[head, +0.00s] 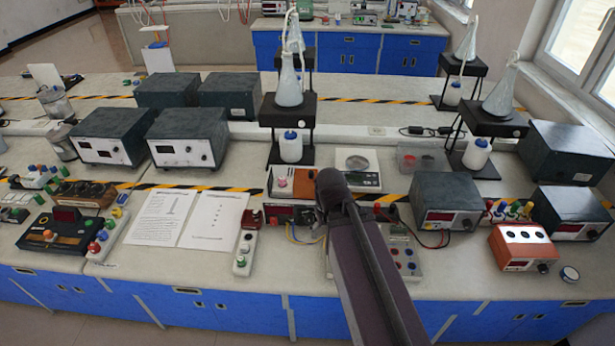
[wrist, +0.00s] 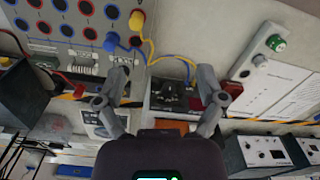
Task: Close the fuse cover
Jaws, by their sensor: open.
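My gripper (wrist: 162,78) is open and empty in the wrist view, its two fingers spread wide. A black device (wrist: 173,94) with a dark raised part on top shows between the fingers. I see no contact with it. I cannot pick out the fuse cover for certain, nor tell whether it stands open or shut. A panel (wrist: 50,45) with red and blue sockets lies to the left of the fingers; it also shows in the head view (head: 407,262), partly behind my arm. My gripper's fingers do not show in the head view.
Yellow and blue wires (wrist: 150,48) run from the panel near the left finger. A strip with a green button (head: 242,252) and paper sheets (head: 213,220) lie left of my arm. Grey instruments (head: 447,205) and an orange box (head: 522,246) stand to the right.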

